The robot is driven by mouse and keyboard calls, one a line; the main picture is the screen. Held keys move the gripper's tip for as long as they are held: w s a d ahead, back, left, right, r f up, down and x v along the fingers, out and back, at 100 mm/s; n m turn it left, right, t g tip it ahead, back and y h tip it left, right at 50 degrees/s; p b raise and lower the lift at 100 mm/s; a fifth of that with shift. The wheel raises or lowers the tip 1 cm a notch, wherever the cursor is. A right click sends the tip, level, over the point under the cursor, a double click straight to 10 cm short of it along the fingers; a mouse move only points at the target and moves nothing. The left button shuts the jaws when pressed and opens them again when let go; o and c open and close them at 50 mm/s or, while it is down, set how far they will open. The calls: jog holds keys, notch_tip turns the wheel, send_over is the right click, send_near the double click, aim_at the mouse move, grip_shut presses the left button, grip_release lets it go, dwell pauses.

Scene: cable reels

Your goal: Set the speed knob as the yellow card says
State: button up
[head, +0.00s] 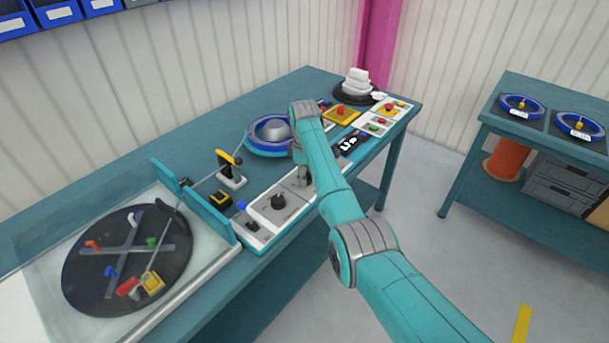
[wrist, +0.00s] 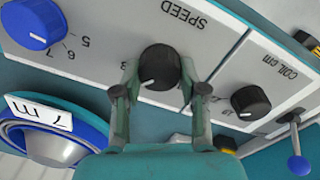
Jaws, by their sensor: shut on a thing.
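My gripper (wrist: 160,90) is shut on the black speed knob (wrist: 158,67) in the wrist view, one finger on each side of it. The knob stands by the SPEED lettering on a pale panel (wrist: 105,32). Its white pointer line points to the lower left of that view. Its scale is mostly hidden by my fingers. In the head view my gripper (head: 304,182) is down at the panel along the bench's front, and my arm hides the held knob. I cannot make out a yellow card with readable writing in either view.
A blue knob (wrist: 36,22) with numbers 5, 6 and 7 sits left of the held knob; the black COIL cm knob (wrist: 251,103) and a blue-balled lever (wrist: 298,163) are to its right. A blue reel (head: 268,135) stands behind. A guarded turntable (head: 125,260) fills the bench's left end.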

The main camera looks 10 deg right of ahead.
jog(key=shift+m, duration=2)
jog(key=o, duration=1.1)
jog(key=shift+o, duration=0.2)
notch_tip(320, 180, up, 12)
jog(key=shift+a, duration=0.15)
jog(key=shift+s, duration=0.1)
